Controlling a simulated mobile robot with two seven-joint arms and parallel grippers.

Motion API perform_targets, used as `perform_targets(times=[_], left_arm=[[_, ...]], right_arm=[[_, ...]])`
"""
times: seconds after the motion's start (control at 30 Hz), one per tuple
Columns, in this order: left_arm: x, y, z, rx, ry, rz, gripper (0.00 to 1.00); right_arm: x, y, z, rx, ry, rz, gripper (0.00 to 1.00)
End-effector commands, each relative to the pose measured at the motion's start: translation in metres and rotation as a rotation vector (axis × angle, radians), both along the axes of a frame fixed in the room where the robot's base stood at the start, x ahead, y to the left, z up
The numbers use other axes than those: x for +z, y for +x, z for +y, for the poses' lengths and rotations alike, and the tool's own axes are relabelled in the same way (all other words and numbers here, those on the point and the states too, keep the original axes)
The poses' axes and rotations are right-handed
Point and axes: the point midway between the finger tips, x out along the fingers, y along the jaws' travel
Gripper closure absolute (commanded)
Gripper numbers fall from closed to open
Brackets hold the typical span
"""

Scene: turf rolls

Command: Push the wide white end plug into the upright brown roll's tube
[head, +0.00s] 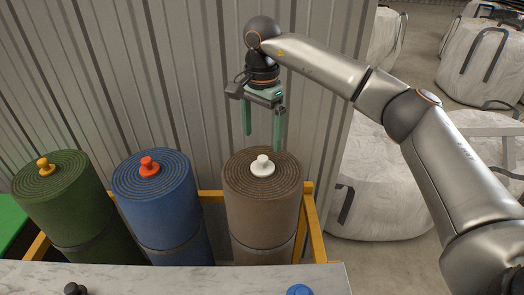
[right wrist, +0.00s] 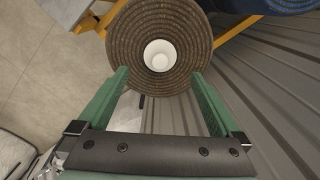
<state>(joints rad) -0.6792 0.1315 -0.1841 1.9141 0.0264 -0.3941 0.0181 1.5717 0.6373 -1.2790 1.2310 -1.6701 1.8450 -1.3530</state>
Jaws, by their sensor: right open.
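The brown roll (head: 262,215) stands upright in a yellow rack at the right of the row. The wide white end plug (head: 262,167) sits at the centre of its top, with its knob and flange showing; how deep it sits in the tube I cannot tell. In the right wrist view the plug (right wrist: 160,56) shows near the middle of the coiled top of the roll (right wrist: 185,28). My right gripper (head: 263,140) is open and empty, fingers pointing down, above and behind the plug and apart from it. My left gripper is not in view.
A corrugated wall (head: 120,80) is behind; a marble-look counter (head: 190,280) is in front.

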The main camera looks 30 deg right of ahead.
Motion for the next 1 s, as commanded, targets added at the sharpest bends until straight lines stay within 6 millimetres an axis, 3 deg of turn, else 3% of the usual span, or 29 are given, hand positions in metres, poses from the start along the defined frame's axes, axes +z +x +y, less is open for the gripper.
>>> perform_targets(times=[0.1, 0.3, 1.0], left_arm=[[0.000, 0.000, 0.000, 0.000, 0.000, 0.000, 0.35], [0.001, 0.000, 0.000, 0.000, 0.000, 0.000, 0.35], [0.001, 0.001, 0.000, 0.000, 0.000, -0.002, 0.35]], right_arm=[[0.023, 0.001, 0.000, 0.000, 0.001, -0.004, 0.00], [0.040, 0.000, 0.000, 0.000, 0.001, -0.001, 0.00], [0.042, 0.000, 0.000, 0.000, 0.000, 0.000, 0.00]])
